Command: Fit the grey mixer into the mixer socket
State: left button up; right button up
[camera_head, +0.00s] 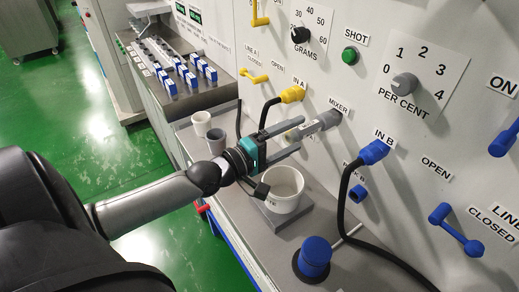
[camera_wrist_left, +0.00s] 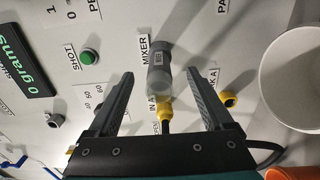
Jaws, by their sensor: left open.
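The grey mixer (camera_head: 327,121) sticks out from the panel under the MIXER label in the head view. Its panel end is at the mixer socket, which it hides; I cannot tell how deep it sits. In the left wrist view the mixer (camera_wrist_left: 159,68) appears between my fingers, with gaps on both sides. My left gripper (camera_head: 295,134) is open around or just short of the mixer's outer end, and it also shows in the wrist view (camera_wrist_left: 159,76). My right gripper is not in view.
A white bucket (camera_head: 284,187) stands below the gripper. A yellow connector (camera_head: 292,94) and a blue connector (camera_head: 373,152) with black hoses flank the mixer. A blue-capped item (camera_head: 314,255) is on the bench. Two small cups, white (camera_head: 201,122) and grey (camera_head: 216,141), stand left.

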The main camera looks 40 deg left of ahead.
pick_arm(q)
jog(key=v, duration=0.9)
jog(key=shift+p, duration=0.4)
dwell(1.0)
